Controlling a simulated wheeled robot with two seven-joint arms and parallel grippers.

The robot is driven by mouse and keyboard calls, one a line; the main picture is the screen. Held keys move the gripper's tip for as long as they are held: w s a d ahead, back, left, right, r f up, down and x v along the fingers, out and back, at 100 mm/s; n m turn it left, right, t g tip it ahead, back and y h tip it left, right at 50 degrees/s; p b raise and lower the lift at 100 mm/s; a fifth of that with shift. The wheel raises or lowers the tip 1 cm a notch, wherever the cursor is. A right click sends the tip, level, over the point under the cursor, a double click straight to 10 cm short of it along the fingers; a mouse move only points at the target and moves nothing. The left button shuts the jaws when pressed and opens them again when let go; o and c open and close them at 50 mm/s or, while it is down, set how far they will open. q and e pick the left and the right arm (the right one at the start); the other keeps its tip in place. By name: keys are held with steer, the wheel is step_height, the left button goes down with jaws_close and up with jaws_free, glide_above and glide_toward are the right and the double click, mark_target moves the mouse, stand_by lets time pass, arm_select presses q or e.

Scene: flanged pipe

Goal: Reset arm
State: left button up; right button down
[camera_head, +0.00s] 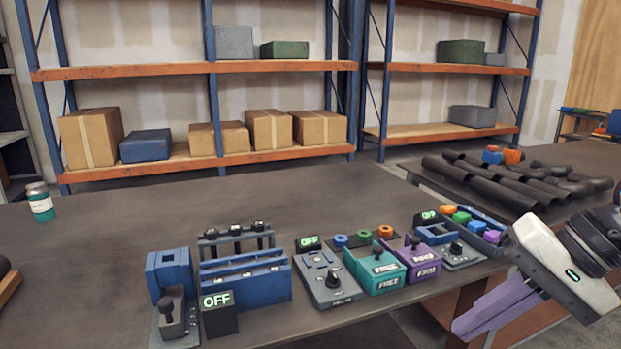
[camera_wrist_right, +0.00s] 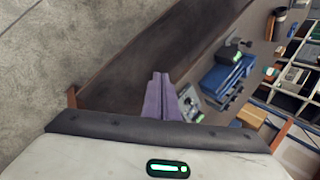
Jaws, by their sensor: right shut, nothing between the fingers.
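My right gripper (camera_head: 484,318) comes in from the right edge in the head view, with a white body and purple fingers. It hangs in front of the table's front right edge, apart from everything on the table. Its purple fingers (camera_wrist_right: 161,98) are together in the right wrist view, with nothing held between them. My left gripper is in neither view.
The dark table (camera_head: 110,235) carries a blue rack (camera_head: 245,280), a grey control box (camera_head: 328,280), teal (camera_head: 375,270) and purple (camera_head: 418,260) boxes, and a bottle (camera_head: 40,203). Dark pipes (camera_head: 490,185) lie on a table behind right. Shelves stand behind.

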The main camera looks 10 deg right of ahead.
steer(key=w+a+f+m+t+y, duration=0.35)
steer(key=a+m+y, duration=0.3)
steer(key=m, duration=0.75)
steer(key=w+d+f+m+t+h, duration=0.1)
steer(key=d+f+m+t+h, duration=0.2)
steer(key=f+m, duration=0.75)
steer(key=w+d+f+m+t+h, duration=0.1)
steer(key=w+f+m+t+h, duration=0.35)
steer(key=m, duration=1.25)
steer(key=s+a+f+m+g+h, duration=0.1)
steer(key=s+a+f+m+g, duration=0.2)
steer(key=s+f+m, duration=0.6)
steer(key=s+a+f+m+g+h, duration=0.1)
steer(key=s+a+f+m+g, duration=0.2)
steer(key=s+a+f+m, duration=0.4)
step_height(320, 180, down, 6)
steer(key=s+m, duration=0.3)
steer(key=m, duration=0.2)
steer(key=shift+m, duration=0.35)
